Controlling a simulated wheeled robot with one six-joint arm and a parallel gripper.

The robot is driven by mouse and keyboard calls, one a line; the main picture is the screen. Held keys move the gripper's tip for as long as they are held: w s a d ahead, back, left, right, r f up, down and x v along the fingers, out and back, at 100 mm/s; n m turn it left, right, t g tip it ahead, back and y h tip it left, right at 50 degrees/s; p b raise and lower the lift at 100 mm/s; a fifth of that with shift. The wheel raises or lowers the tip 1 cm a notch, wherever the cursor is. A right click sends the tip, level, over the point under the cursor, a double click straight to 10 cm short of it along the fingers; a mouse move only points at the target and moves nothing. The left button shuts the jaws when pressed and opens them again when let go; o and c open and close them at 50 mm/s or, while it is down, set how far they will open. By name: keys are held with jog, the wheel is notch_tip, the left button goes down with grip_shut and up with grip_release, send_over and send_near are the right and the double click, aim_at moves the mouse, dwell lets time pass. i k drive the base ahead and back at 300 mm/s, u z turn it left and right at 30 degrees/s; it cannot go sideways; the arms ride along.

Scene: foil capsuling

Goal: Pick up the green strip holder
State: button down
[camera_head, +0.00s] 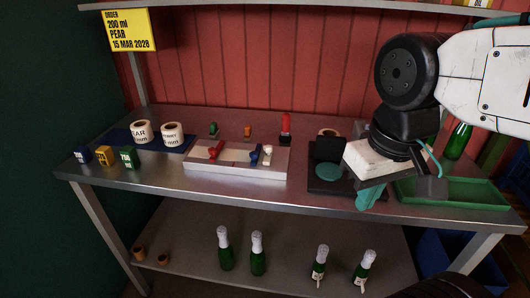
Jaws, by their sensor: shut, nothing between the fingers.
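A small green block (127,157) with pale lettering, probably the green strip holder, stands near the left front edge of the steel table (240,192). A yellow block (104,156) and a blue block (83,155) stand in a row to its left. My gripper (370,198) has teal fingers pointing down at the right, near the table's front edge, far from the green block. It is shut and empty.
White label rolls (172,135) stand on a dark blue mat (120,139) behind the blocks. A grey tray (230,172) with coloured pieces fills the middle. A black device (328,178) and a green tray (460,191) are at right. Bottles (225,252) stand below.

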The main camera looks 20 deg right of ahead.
aim_at(214, 130)
jog(key=z, duration=0.3)
jog(key=k, duration=0.3)
jog(key=u, duration=1.35)
jog(key=i, duration=1.6)
jog(key=z, duration=0.3)
